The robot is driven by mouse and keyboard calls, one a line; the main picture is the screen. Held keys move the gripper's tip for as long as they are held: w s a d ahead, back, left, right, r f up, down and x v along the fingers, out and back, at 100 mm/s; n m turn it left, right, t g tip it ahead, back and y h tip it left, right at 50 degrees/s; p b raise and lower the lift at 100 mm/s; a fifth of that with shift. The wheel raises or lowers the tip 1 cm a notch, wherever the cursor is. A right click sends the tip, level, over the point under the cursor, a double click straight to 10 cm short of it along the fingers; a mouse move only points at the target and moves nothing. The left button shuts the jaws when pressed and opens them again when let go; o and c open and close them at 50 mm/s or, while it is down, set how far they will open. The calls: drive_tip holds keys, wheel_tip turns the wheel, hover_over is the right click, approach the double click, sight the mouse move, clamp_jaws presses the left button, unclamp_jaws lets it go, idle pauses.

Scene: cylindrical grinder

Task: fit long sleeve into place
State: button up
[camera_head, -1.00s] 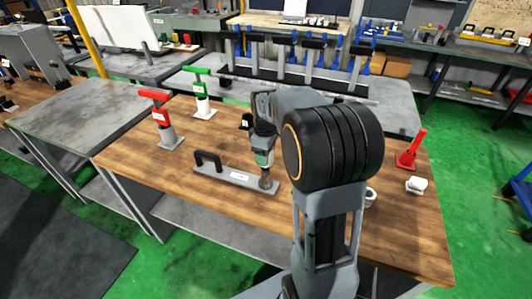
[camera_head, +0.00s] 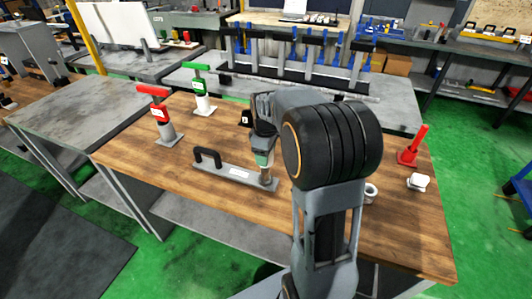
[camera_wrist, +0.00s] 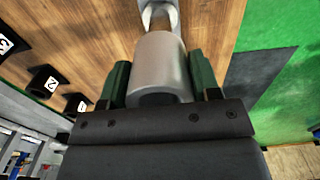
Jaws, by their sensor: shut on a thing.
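My gripper (camera_head: 264,160) is shut on the long sleeve (camera_head: 266,178), a grey metal cylinder, above the right end of a grey base plate (camera_head: 222,171) with a black handle. In the wrist view, the gripper's green fingers (camera_wrist: 158,78) press on both sides of the sleeve (camera_wrist: 160,55). The end of the plate (camera_wrist: 170,28) shows beyond the sleeve's far end. The sleeve looks roughly upright and in line with the plate's end. I cannot tell whether it touches the plate or sits around anything there.
A red-handled stand (camera_head: 158,112) and a green-handled stand (camera_head: 200,88) are on the table's left side. Black numbered blocks (camera_wrist: 45,82) show in the wrist view.

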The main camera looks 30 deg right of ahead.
sight(265, 169)
drive_tip(key=shift+f+b, duration=2.3)
drive_tip(key=shift+f, duration=1.2)
drive_tip(key=o, duration=1.2)
drive_tip(key=shift+c, duration=0.2)
drive_tip(key=shift+r, duration=0.1)
wheel_tip(265, 169, up, 14)
drive_tip(key=shift+f+p, duration=0.1)
drive_tip(key=shift+p, duration=0.4)
